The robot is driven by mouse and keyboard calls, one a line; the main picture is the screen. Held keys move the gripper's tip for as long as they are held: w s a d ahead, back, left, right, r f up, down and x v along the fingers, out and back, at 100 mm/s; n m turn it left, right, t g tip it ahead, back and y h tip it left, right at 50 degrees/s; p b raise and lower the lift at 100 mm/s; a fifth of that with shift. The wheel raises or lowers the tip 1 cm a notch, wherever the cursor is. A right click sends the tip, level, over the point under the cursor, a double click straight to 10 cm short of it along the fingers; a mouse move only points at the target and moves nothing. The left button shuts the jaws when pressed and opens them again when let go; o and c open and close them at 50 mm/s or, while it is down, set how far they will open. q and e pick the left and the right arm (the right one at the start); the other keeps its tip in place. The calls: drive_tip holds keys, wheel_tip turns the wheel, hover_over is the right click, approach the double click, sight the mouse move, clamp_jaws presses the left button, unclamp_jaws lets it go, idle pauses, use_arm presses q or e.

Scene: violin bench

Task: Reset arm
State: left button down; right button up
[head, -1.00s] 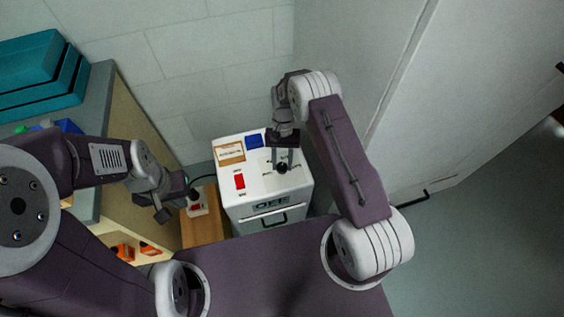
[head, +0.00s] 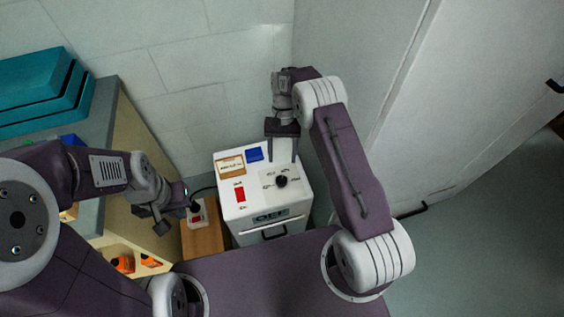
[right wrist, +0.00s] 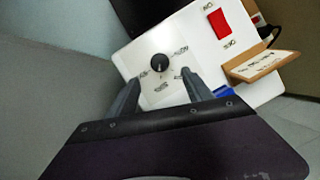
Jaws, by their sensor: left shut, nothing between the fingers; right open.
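My right gripper (head: 282,152) is open and empty. It is above the white box (head: 238,208), behind the black knob (head: 281,181) on the box's top. In the right wrist view the knob (right wrist: 159,62) lies beyond the two spread fingers (right wrist: 160,95), apart from them, with printed marks around it. The box also carries a red switch (head: 240,194). My left gripper (head: 177,211) is shut and empty at the left, close to a small socket with a red switch (head: 197,214) and a black plug.
A wooden-framed label (head: 230,165) and a blue item (head: 254,155) are at the back of the box top. A workbench (head: 102,100) with teal cases (head: 40,95) stands at the left. Walls rise behind and right; floor at the right is clear.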

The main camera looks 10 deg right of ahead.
drive_tip(key=shift+w+r, duration=0.1)
drive_tip(key=shift+r, duration=0.05)
idle(0.3)
drive_tip(key=s+d+r+t, duration=0.1)
drive_tip(key=s+r, duration=0.1)
drive_tip(key=r, duration=0.5)
drive_tip(key=s+d+r+t, duration=0.1)
drive_tip(key=s+r+t, duration=0.1)
drive_tip(key=r, duration=0.6)
drive_tip(key=s+d+f+n+t+h, duration=0.1)
drive_tip(key=s+f, duration=0.1)
drive_tip(key=s, duration=0.6)
drive_tip(key=s+d+f+n+t, duration=0.1)
drive_tip(key=s+f+n, duration=0.15)
drive_tip(key=s, duration=0.55)
wheel_tip(320, 180, up, 18)
drive_tip(key=w+p, duration=0.2)
drive_tip(key=p, duration=1.6)
drive_tip(key=shift+d, duration=0.2)
